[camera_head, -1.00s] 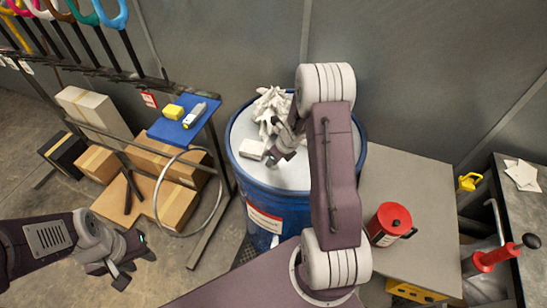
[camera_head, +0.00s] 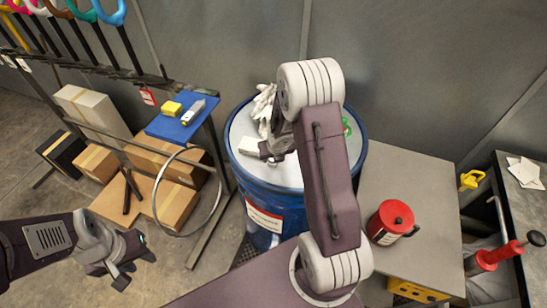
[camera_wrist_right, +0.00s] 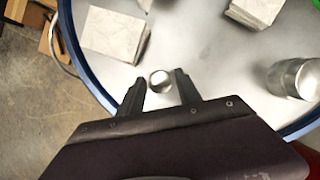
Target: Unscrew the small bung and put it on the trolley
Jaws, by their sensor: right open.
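A small silver round bung (camera_wrist_right: 161,80) is on the pale top of the blue drum (camera_head: 262,184). In the right wrist view my right gripper (camera_wrist_right: 160,88) is open, with the bung between its two fingertips and a gap showing on the sides. In the head view my right gripper (camera_head: 268,152) is low over the left part of the drum top; the bung is hidden there. My left gripper (camera_head: 136,272) hangs at lower left, away from the drum, with its fingers apart and empty. A grey-topped stand (camera_head: 400,180), possibly the trolley, is right of the drum.
A larger silver cap (camera_wrist_right: 296,78) stands on the drum top. A white block (camera_wrist_right: 112,33) and crumpled white gloves (camera_head: 263,103) also lie there. A red can (camera_head: 391,222) stands on the grey top, whose back part is clear. A blue shelf (camera_head: 172,128) is at left.

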